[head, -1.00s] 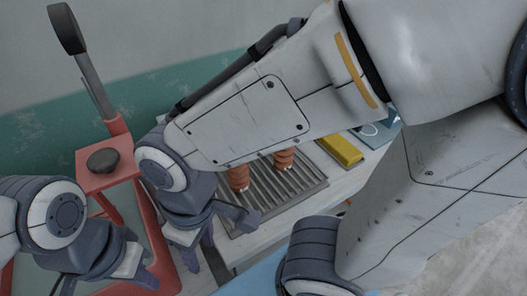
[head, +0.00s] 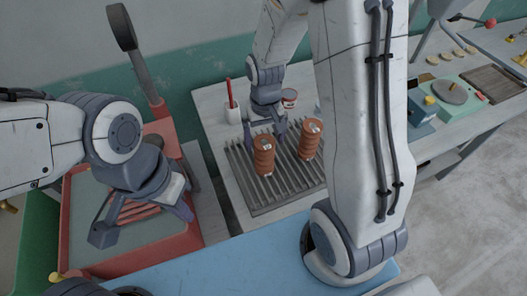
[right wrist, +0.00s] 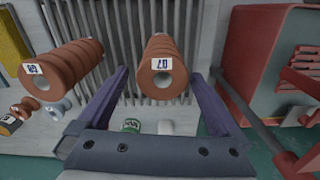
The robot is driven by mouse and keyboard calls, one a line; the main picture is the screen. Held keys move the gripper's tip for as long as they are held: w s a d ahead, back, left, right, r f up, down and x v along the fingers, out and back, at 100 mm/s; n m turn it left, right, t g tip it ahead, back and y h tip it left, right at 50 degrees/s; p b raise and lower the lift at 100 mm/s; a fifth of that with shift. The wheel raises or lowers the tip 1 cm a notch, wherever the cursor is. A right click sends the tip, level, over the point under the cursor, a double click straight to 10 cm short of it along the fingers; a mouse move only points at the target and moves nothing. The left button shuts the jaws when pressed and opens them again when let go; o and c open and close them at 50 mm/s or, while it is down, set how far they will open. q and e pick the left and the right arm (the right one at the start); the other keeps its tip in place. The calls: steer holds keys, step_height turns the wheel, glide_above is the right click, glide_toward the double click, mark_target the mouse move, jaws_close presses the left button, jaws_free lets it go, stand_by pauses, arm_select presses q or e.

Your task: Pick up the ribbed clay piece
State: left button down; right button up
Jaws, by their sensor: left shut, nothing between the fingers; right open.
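Two ribbed clay pieces, reddish-brown with white labels on top, stand on a slatted grey rack (head: 270,200). One ribbed clay piece (head: 264,158) is on the left in the head view, the other ribbed clay piece (head: 310,140) on the right. My right gripper (head: 266,133) is open just behind the left one. In the right wrist view one ribbed piece (right wrist: 161,62) lies between and beyond the open fingers, with no visible grip on it; the other ribbed piece (right wrist: 58,68) is outside the fingers at left. My left gripper (head: 181,207) is shut and empty over the red-framed bin.
The red-framed bin (head: 190,241) stands left of the rack. A white cup with a red tool (head: 232,113) and a small jar (head: 289,97) stand behind the rack. A yellow block (right wrist: 13,50) lies at the left in the right wrist view. Another bench holds a green box (head: 452,95).

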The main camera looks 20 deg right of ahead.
steer(key=shift+s+f, duration=0.1)
steer(key=shift+f, duration=0.6)
step_height(320, 180, down, 4)
steer(key=shift+s+a+r+p, duration=0.1)
steer(key=shift+s+a+p, duration=0.05)
steer(key=shift+p, duration=0.75)
steer(key=shift+f, duration=0.65)
steer(key=c, duration=1.5)
jaws_close()
steer(key=shift+r, duration=0.15)
